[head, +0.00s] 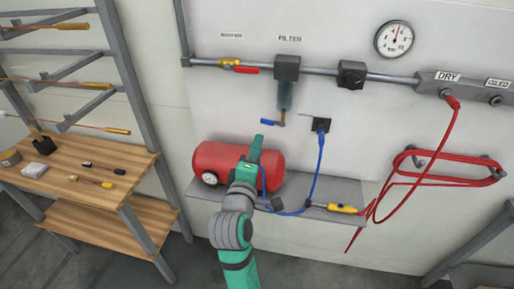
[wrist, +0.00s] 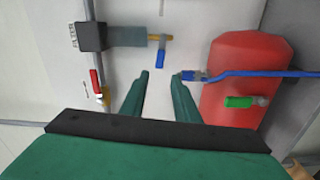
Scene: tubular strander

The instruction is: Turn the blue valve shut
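The blue valve handle (head: 268,122) sits on a brass fitting below the filter's clear bowl (head: 285,96). In the wrist view the handle (wrist: 160,59) lies just beyond the gap between my fingers. My gripper (head: 257,140) is in front of the red tank's upper edge, below and left of the handle in the head view. In the wrist view my gripper (wrist: 162,79) is open, its fingertips apart with nothing between them. The right fingertip appears close to a blue hose end (wrist: 190,76); I cannot tell whether they touch.
The red tank (head: 215,158) lies on a grey shelf (head: 345,192), with a green handle (wrist: 238,101) on it. A blue hose (head: 319,165) loops down to the shelf. A red lever (head: 246,70) is on the pipe above. A wooden bench (head: 95,185) stands left.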

